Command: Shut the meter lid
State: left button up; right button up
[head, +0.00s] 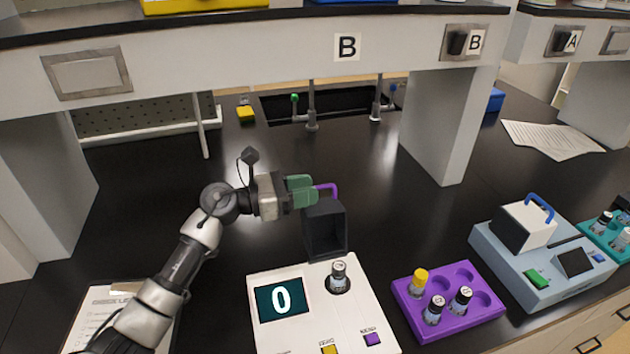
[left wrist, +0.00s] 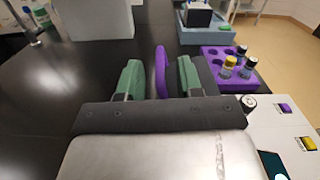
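The meter (head: 277,262) is a white box with a dark display reading 0. Its dark hollow lid (head: 325,240) stands raised at the back edge, open side facing front. A purple handle (head: 331,187) sticks up from the lid. A black-capped vial (head: 338,272) stands in the meter's well. My left gripper (head: 306,191) has green fingers and is at the handle, behind the lid. In the left wrist view the purple handle (left wrist: 160,72) lies between the spread fingers (left wrist: 158,82), with a gap visible on the left finger's side. My right gripper is out of view.
A purple rack (head: 452,318) with several vials stands right of the meter. A pale blue device (head: 500,262) with a white, blue-handled lid stands further right. A clipboard (head: 95,315) lies at front left, under my left arm. Shelf supports (head: 440,125) rise behind.

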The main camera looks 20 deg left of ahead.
pick_arm(q)
jog(key=shift+x, duration=1.15)
grip_shut()
